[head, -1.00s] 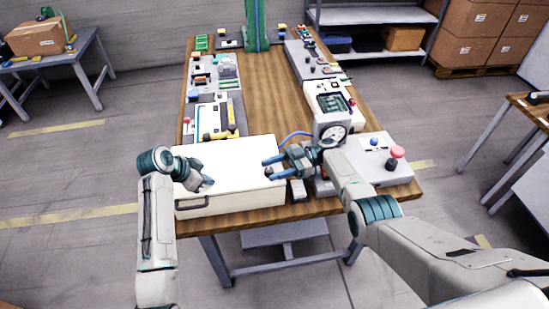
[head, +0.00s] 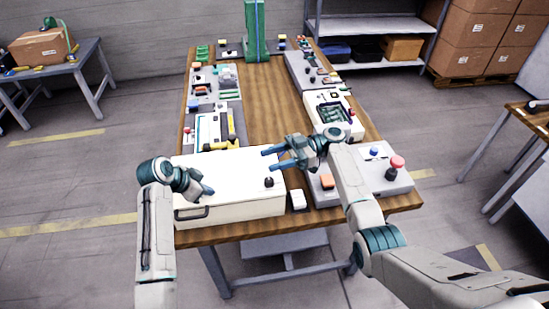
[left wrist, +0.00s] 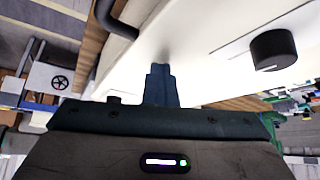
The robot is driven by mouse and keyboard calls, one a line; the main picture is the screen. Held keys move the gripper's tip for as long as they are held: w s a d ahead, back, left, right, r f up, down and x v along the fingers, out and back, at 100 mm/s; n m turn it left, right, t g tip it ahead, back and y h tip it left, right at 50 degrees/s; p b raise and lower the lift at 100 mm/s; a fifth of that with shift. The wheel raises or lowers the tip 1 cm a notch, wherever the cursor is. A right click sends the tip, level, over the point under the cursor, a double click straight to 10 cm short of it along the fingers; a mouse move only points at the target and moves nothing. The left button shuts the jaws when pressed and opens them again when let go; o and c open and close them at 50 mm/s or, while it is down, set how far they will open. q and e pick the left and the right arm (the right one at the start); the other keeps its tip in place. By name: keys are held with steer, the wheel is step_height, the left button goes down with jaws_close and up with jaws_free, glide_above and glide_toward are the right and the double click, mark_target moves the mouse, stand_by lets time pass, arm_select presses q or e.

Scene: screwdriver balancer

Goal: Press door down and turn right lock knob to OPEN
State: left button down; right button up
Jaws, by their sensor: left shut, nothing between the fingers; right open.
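The white box (head: 235,205) stands at the table's front, its lid-like door (head: 232,178) facing up and looking shut. A dark handle (head: 192,213) is on its front face. A black lock knob (head: 269,181) stands near the door's right end; a black knob also shows in the left wrist view (left wrist: 273,48). Knob markings are too small to read. My left gripper (head: 208,191) is shut and empty over the door's left part, its tips (left wrist: 158,82) at or just above the white surface; contact is unclear. My right gripper (head: 270,159) is open and empty, above the door's back right edge.
A small white block (head: 298,199) lies just right of the box. A grey panel (head: 350,183) with red, blue and orange buttons is further right. Several devices line both table sides behind. The wooden middle strip (head: 268,100) is clear.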

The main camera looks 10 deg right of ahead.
arm_select(q)
steer(key=shift+s+a+f, duration=0.1)
steer(key=shift+s+f, duration=0.05)
steer(key=shift+f, duration=0.1)
steer(key=shift+r+p, duration=0.6)
steer(key=shift+p, duration=0.1)
steer(key=r+p, duration=0.1)
steer(key=r, duration=0.1)
steer(key=r+p, duration=0.1)
steer(key=p, duration=0.1)
steer(key=shift+w+r, duration=0.2)
steer(key=shift+r, duration=0.15)
step_height(320, 180, up, 2)
steer(key=shift+r, duration=0.1)
steer(key=shift+w, duration=0.1)
steer(key=shift+r, duration=0.1)
